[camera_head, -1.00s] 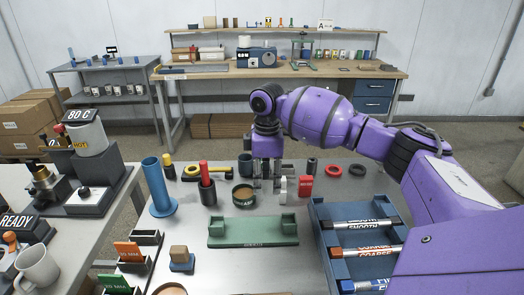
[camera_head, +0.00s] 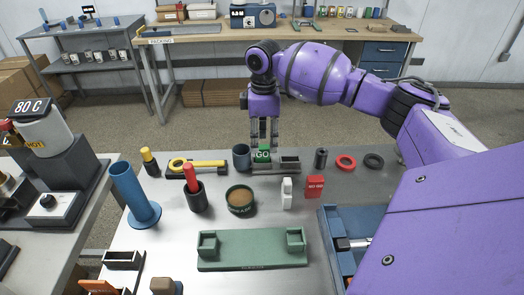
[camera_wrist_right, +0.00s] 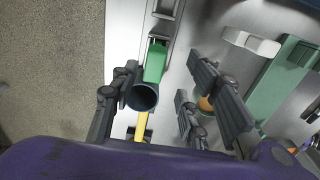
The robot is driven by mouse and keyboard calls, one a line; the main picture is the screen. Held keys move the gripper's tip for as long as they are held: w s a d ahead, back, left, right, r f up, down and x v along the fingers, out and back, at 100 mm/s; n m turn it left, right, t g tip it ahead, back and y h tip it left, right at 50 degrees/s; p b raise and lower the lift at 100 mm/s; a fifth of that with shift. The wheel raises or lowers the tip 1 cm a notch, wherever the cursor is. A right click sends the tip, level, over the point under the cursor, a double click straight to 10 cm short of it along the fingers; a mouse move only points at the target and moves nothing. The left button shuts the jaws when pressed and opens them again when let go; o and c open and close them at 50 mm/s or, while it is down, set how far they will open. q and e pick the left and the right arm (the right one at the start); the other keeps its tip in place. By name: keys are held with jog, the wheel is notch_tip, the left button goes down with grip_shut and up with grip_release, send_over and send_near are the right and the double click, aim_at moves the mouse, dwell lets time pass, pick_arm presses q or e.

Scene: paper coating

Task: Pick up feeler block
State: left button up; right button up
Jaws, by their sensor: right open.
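A green block marked GO (camera_head: 263,153) stands at the left end of a grey slotted holder (camera_head: 289,162) near the table's far edge. A red NO GO block (camera_head: 314,187) stands nearer, to the right. No label reads "feeler", so I cannot tell by name which block is meant. My right gripper (camera_head: 263,135) points down at the green block, its fingers open and empty. In the right wrist view the gripper (camera_wrist_right: 168,98) has its fingers wide apart, with the green block (camera_wrist_right: 155,62) and blue cup (camera_wrist_right: 143,96) beyond and between them. My left gripper is out of view.
The blue cup (camera_head: 241,157) stands close left of the green block. A white block (camera_head: 287,193), a round tin (camera_head: 240,199) and a green fixture (camera_head: 252,250) lie nearer. Red (camera_head: 346,162) and black rings lie right. A blue tray (camera_head: 331,230) is at lower right.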

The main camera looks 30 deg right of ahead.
aim_at(262, 147)
jog(key=shift+s+f, duration=0.1)
jog(key=shift+f, duration=0.5)
jog(key=f, duration=0.3)
jog(key=w+f, duration=0.1)
jog(key=f, duration=0.1)
jog(key=shift+d, duration=0.1)
jog(key=shift+c, duration=0.3)
grip_shut()
